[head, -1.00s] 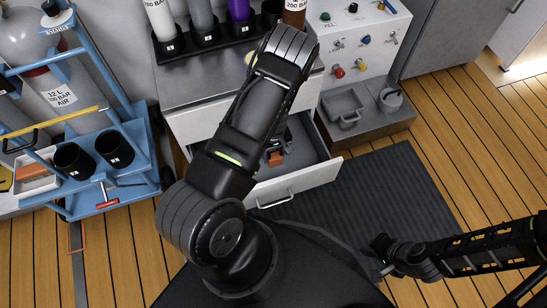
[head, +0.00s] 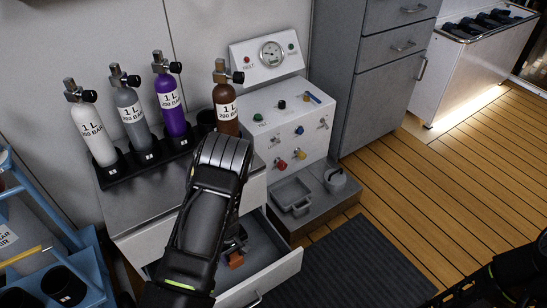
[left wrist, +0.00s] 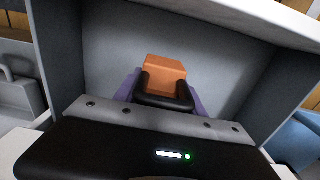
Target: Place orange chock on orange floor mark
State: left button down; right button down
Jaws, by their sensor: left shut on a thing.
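The orange chock (head: 236,260) is inside the open drawer (head: 268,243), partly hidden by my left arm. My left gripper (head: 235,246) reaches down into the drawer and is shut on the chock. In the left wrist view the orange chock (left wrist: 165,72) sits between the dark fingertips of the left gripper (left wrist: 164,92), with the grey drawer walls around it. The orange floor mark is not in view now. My right arm shows at the lower right of the head view, but its gripper is out of the frame.
A rack of bottles (head: 150,158) stands on the counter above the drawer. A panel with knobs and a gauge (head: 290,115) is to the right. A blue trolley (head: 62,262) is at the lower left. The dark mat (head: 350,265) and wooden floor (head: 430,180) are clear.

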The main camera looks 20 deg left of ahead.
aim_at(239, 258)
pick_arm(q)
jog(key=shift+r, duration=0.15)
notch_tip(239, 258, up, 7)
jog(key=p, duration=0.5)
jog(key=shift+r, duration=0.15)
jog(key=d, duration=0.2)
jog(key=shift+s+d+r+m, duration=0.1)
jog(key=shift+s+d+m, duration=0.3)
jog(key=w+d+r+m+b, duration=0.1)
jog(key=w+d+r+m, duration=0.4)
jog(key=r, duration=0.6)
jog(key=w+d+r+m+b, duration=0.2)
jog(key=w+r, duration=0.5)
jog(key=r, duration=0.3)
jog(key=w+d+r+m+b, duration=0.1)
jog(key=w+d+r+m, duration=0.25)
jog(key=w+r, duration=0.55)
jog(key=s+r+p, duration=0.3)
jog(key=r+p, duration=0.5)
jog(key=s+r+p, duration=0.4)
jog(key=r+p, duration=0.5)
jog(key=s+r+p, duration=0.3)
jog(key=r+p, duration=0.5)
jog(key=p, duration=0.1)
jog(key=shift+s+r, duration=0.25)
jog(key=shift+r, duration=0.1)
jog(key=shift+f, duration=0.1)
